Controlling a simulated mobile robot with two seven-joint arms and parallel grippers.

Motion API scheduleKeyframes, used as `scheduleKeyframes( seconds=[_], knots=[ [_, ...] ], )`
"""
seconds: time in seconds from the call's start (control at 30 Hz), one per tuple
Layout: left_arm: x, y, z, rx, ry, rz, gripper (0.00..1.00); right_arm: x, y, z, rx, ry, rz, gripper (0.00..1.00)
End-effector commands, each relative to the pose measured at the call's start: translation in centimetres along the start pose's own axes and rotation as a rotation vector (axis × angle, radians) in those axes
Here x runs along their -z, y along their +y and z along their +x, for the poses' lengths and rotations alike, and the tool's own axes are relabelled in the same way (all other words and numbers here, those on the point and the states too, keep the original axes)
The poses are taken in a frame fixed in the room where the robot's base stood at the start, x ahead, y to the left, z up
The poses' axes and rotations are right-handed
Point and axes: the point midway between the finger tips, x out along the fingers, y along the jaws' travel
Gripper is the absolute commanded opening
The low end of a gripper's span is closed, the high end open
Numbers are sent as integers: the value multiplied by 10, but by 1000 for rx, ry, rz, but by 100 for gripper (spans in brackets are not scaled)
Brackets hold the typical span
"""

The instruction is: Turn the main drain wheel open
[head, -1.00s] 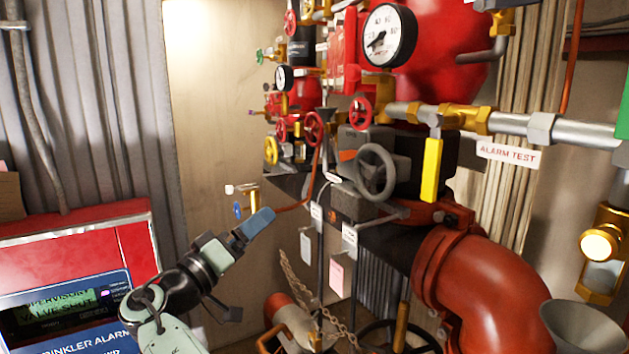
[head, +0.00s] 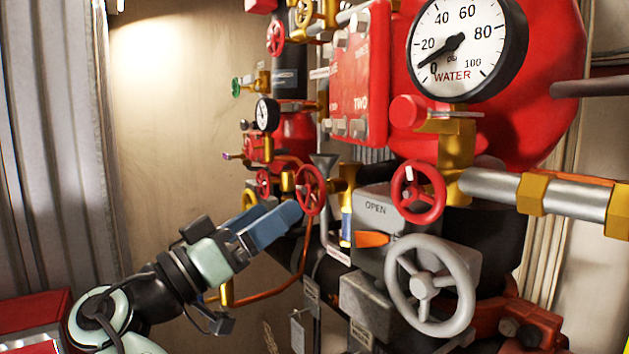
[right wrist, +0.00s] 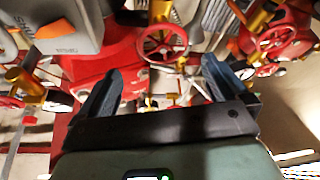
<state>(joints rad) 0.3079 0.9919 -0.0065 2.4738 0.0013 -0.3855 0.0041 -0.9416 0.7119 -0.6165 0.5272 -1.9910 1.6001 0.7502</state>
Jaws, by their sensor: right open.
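My right gripper (head: 290,213) is open, with its blue fingers pointing at a small red handwheel (head: 311,189). In the head view the fingertips overlap the wheel's left edge; I cannot tell whether they touch it. In the right wrist view a red spoked wheel (right wrist: 163,41) lies ahead, between and beyond the two fingers, with the gap empty. No readable label shows which wheel is the main drain. Another red wheel (head: 418,192) is to the right, and a larger grey wheel (head: 432,285) sits below it on a grey box marked OPEN. My left gripper is out of view.
A large water gauge (head: 467,44) reads low, near the bottom of its scale. A copper tube (head: 285,290) curves below my gripper. Hanging tags (head: 298,330) and crowded pipework lie below and right. The plain wall (head: 170,130) at left is free of fittings.

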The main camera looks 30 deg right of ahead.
Motion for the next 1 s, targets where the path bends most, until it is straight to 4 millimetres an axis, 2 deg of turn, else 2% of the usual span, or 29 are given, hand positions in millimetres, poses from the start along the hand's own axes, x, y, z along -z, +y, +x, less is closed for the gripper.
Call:
scheduleKeyframes(
  seconds=[0.03,0.2,0.4,0.6,0.9,0.97,1.0],
  knots=[
    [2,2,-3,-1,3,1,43,1,1,14,-3,-4,0,100],
    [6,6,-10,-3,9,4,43,2,1,51,-4,-2,0,100],
    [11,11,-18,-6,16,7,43,2,0,84,-2,-2,0,100],
    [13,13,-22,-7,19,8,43,1,0,98,0,-1,-1,100],
    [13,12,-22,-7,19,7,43,0,-1,99,1,0,-1,100],
    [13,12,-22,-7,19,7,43,0,-1,99,1,0,-1,80],
    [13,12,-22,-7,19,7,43,0,0,99,1,0,-1,67]
  ],
)
